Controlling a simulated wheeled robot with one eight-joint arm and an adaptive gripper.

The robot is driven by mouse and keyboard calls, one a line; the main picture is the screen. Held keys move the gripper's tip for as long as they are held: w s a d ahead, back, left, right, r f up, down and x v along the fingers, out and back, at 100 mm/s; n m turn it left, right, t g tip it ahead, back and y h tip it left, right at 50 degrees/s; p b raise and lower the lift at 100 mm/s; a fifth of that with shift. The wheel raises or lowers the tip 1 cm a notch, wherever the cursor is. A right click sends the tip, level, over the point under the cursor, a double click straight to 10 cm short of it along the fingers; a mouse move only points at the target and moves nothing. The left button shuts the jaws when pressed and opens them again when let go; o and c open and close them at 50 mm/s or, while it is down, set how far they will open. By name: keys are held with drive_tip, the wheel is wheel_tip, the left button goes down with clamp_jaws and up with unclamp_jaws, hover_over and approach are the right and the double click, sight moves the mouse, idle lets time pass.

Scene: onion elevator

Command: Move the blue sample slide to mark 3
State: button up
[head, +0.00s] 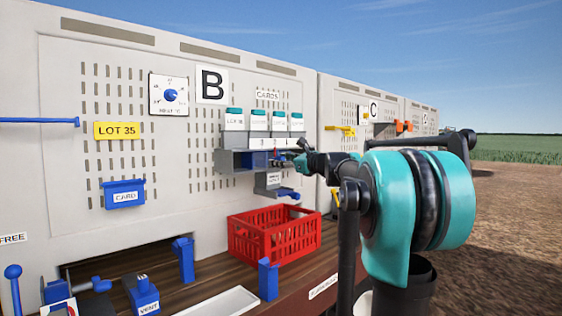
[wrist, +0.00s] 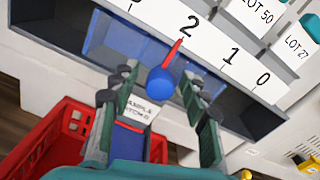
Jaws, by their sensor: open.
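The blue sample slide shows in the wrist view as a round blue knob (wrist: 160,82) with a red pointer (wrist: 173,53) and a translucent blue panel (wrist: 112,42) behind. The 3 is cut off at the top edge. My gripper (wrist: 161,86) is open, with one finger on each side of the knob. Contact cannot be told. In the head view my gripper (head: 298,160) is at the slide housing (head: 229,161), covering the knob.
A sample hatch label (wrist: 138,110) sits below the slide. A red crate (head: 275,237) stands under the housing on the wooden shelf. Teal-topped lot cards (head: 256,121) stand in holders above the scale. A blue card holder (head: 124,194) hangs on the wall further left.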

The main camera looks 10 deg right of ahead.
sight(259, 160)
drive_tip(key=shift+c, duration=0.2)
clamp_jaws()
drive_tip(key=shift+a, duration=0.1)
drive_tip(key=s+a, duration=0.4)
drive_tip(key=a, duration=0.1)
drive_tip(key=shift+a, duration=0.15)
idle(0.3)
drive_tip(key=shift+o, duration=0.2)
unclamp_jaws()
drive_tip(key=shift+a, duration=0.1)
drive_tip(key=shift+s, duration=0.1)
